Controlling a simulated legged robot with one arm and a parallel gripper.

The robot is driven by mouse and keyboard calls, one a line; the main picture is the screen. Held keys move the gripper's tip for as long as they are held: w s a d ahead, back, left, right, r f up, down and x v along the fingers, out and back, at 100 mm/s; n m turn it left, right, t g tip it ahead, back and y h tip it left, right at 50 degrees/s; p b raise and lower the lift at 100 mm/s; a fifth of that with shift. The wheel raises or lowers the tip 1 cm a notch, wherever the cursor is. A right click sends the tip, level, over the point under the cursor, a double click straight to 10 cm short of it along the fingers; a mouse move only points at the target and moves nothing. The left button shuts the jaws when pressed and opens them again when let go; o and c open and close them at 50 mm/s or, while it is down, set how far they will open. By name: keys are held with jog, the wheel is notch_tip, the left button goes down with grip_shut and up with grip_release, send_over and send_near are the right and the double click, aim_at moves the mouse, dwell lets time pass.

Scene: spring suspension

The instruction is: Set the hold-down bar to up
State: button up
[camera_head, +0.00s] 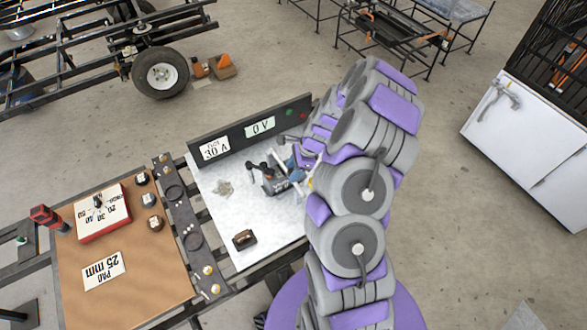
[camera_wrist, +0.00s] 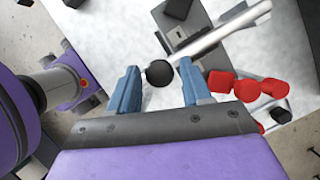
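My gripper (camera_wrist: 158,66) is open, with its two blue fingers apart. A round black knob (camera_wrist: 160,74) lies between the fingers in the wrist view, with gaps visible on both sides. A pale metal bar (camera_wrist: 222,30) runs diagonally just beyond the fingertips; it may be the hold-down bar, but I cannot tell its up or down state. In the head view a small grey and black clamp-like fixture (camera_head: 273,184) sits on the white plate (camera_head: 222,212), and my gripper reaches it from the right. My arm hides part of that plate.
Several red rounded parts (camera_wrist: 245,86) lie right of the fingers in the wrist view. A dark panel (camera_head: 237,136) with labels stands behind the plate. A brown block (camera_head: 244,239) sits near its front edge. A brown bench (camera_head: 122,275) with a red-edged box (camera_head: 102,212) is at left.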

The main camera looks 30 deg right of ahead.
grip_shut()
jog(key=shift+r, duration=0.15)
dwell(0.4)
